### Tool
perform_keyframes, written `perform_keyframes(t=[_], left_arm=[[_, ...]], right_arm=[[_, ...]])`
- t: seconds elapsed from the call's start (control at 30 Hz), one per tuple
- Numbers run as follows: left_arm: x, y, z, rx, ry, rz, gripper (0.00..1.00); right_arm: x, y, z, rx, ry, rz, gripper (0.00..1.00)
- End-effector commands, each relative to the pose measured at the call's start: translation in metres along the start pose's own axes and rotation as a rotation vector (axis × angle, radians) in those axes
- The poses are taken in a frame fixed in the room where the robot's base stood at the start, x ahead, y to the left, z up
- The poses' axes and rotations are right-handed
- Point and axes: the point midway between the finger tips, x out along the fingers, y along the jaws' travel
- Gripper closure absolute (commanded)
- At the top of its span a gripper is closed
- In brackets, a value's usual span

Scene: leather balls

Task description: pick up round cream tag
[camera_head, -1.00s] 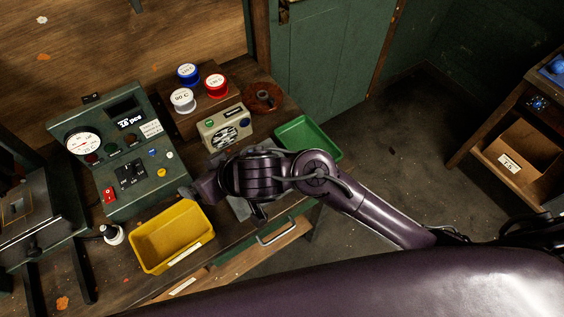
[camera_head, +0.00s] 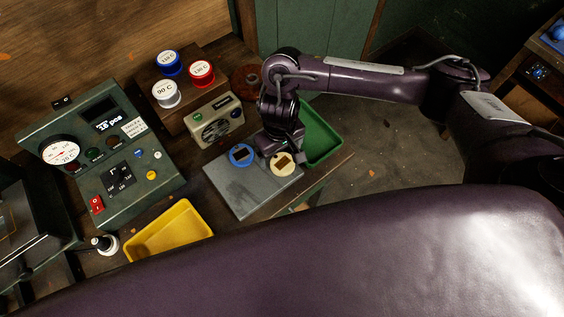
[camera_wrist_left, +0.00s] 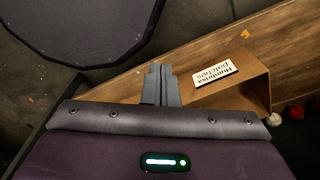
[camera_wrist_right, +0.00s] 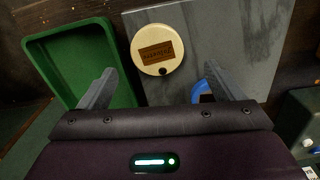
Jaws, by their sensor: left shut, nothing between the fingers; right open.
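The round cream tag (camera_head: 284,166) lies on a grey slab (camera_head: 231,190) on the bench, with a brown rectangular patch on it. In the right wrist view the cream tag (camera_wrist_right: 157,50) lies ahead of and between the open fingers, apart from them. My right gripper (camera_head: 277,152) is just above the slab, beside the tag; its open fingers (camera_wrist_right: 152,92) show in the right wrist view. A blue round tag (camera_head: 241,155) lies left of the cream one, partly hidden by a finger in the right wrist view. My left gripper (camera_wrist_left: 161,84) is shut and empty, away from the tags.
A green tray (camera_head: 323,138) stands right of the slab, close to my right gripper. A yellow bin (camera_head: 170,232), a green control box (camera_head: 100,155), a radio-like box (camera_head: 216,122) and coloured spools (camera_head: 201,73) surround it. A labelled wooden box (camera_wrist_left: 233,90) is near my left gripper.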

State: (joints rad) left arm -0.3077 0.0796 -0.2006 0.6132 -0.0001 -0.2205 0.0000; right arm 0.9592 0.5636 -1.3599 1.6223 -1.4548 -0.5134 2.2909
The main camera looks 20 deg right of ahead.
Motion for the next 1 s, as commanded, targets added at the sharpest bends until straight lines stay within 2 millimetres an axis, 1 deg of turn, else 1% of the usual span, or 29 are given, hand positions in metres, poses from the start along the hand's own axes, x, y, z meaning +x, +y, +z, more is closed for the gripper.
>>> perform_keyframes(t=[0.07,0.1,0.13,0.2,0.3,0.43,0.6,0.9,0.97,1.0], left_arm=[[0.003,-0.001,0.001,0.000,-0.001,-0.001,1.00],[-0.005,-0.001,0.000,0.000,-0.001,-0.001,1.00],[-0.007,-0.001,-0.001,0.000,0.000,-0.001,1.00],[-0.007,-0.002,-0.003,0.000,0.004,-0.002,1.00],[-0.008,-0.002,-0.009,0.000,0.012,-0.002,1.00],[-0.008,-0.003,-0.016,0.000,0.023,-0.003,1.00],[-0.007,-0.003,-0.014,0.000,0.021,-0.003,1.00],[-0.006,-0.002,-0.011,0.000,0.016,-0.003,1.00],[-0.006,-0.002,-0.010,0.000,0.015,-0.003,1.00],[-0.006,-0.002,-0.010,0.000,0.015,-0.003,1.00]], right_arm=[[0.013,0.002,0.003,0.003,-0.006,-0.001,0.12],[0.015,0.003,0.003,0.001,-0.003,0.001,0.12],[0.020,0.004,0.003,0.002,-0.003,0.002,0.12],[0.031,0.003,0.003,0.000,-0.002,0.000,0.12],[0.041,0.003,0.003,-0.001,0.000,-0.001,0.12],[0.046,0.003,0.003,-0.002,0.000,-0.002,0.12],[0.048,0.002,0.004,-0.002,-0.003,-0.003,0.13],[0.049,0.001,0.006,-0.003,-0.006,-0.004,0.52],[0.049,0.002,0.005,-0.003,-0.006,-0.004,0.60],[0.049,0.002,0.005,-0.002,-0.005,-0.003,0.60]])
